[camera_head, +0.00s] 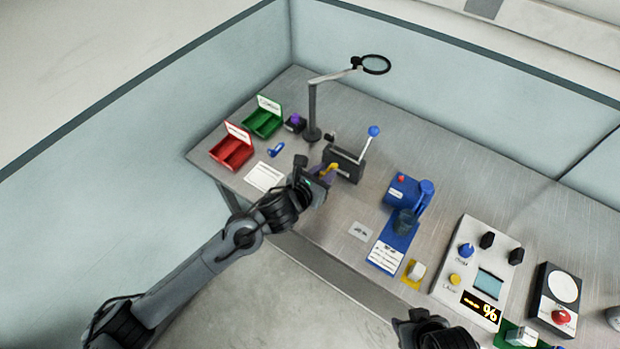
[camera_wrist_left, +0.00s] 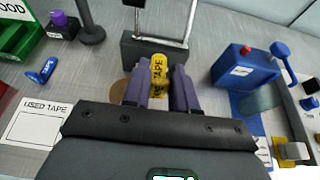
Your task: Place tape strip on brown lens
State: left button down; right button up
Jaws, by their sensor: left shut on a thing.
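My left gripper (camera_head: 322,174) is shut on a yellow tape strip (camera_wrist_left: 159,72) printed "TAPE"; it also shows in the head view (camera_head: 331,167). The strip sticks out past the purple fingers (camera_wrist_left: 160,88), in front of a dark grey block with a lever. A brown round disc (camera_wrist_left: 118,91), which looks like the brown lens, lies on the table beside and partly behind the left finger. I cannot tell whether the strip touches it. My right arm's dark end (camera_head: 438,335) shows at the bottom edge of the head view; its jaws cannot be made out.
The grey lever block (camera_head: 344,165) stands just beyond my left gripper. A magnifier stand (camera_head: 312,110), red bin (camera_head: 231,152), green bin (camera_head: 262,122) and white "USED TAPE" sheet (camera_wrist_left: 35,124) are to the left. A blue device (camera_head: 403,193) and control panel (camera_head: 476,268) are to the right.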

pick_arm(q)
jog(key=w+a+f, duration=0.2)
jog(key=a, duration=0.1)
jog(key=shift+a+f, duration=0.25)
jog(key=shift+f, duration=1.95)
jog(key=shift+f, duration=0.15)
jog(key=c, duration=0.9)
grip_release()
